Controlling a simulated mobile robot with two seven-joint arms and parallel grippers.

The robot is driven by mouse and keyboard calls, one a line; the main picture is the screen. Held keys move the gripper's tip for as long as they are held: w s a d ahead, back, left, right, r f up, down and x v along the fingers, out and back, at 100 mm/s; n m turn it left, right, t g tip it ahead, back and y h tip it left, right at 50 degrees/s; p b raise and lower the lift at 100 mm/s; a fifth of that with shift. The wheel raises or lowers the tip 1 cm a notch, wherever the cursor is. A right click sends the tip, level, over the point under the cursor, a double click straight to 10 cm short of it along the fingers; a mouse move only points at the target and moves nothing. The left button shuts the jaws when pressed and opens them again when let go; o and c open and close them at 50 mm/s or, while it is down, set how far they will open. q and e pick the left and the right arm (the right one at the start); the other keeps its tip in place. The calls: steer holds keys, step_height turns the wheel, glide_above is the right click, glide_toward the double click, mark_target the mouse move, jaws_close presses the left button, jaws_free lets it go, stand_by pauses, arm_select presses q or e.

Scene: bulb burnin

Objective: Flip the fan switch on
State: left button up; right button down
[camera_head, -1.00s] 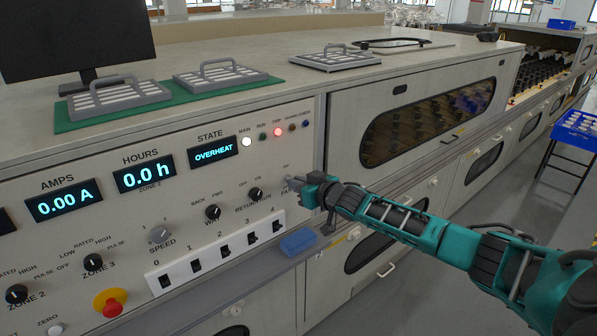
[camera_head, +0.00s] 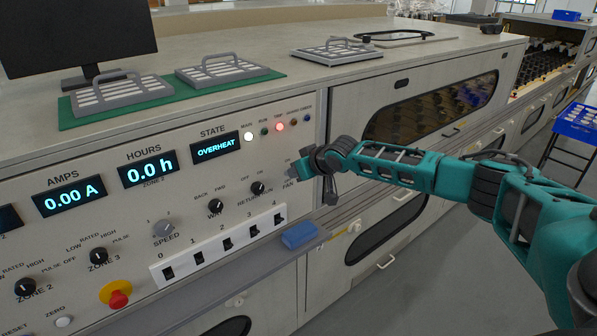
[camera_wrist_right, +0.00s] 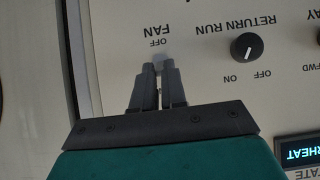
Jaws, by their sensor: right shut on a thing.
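The fan switch is mostly hidden by my right gripper (camera_head: 297,167) at the right end of the control panel (camera_head: 130,225). In the right wrist view, upside down, the gripper (camera_wrist_right: 158,84) has its two dark fingers close together on the switch, with a small pale bit of the fan switch (camera_wrist_right: 163,67) showing at their tips. The "OFF" and "FAN" lettering (camera_wrist_right: 160,35) is just beyond the tips; I cannot make out the lever's tilt.
The return run knob (camera_head: 257,188) is left of the gripper. Below are a row of numbered rocker switches (camera_head: 225,243) and a blue block (camera_head: 299,235) on the ledge. The status display (camera_head: 216,149) reads OVERHEAT, with a red lamp (camera_head: 279,127) lit beside it.

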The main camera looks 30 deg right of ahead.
steer(key=c, duration=1.2)
jaws_free()
steer(key=v, duration=1.3)
steer(key=shift+w, duration=0.1)
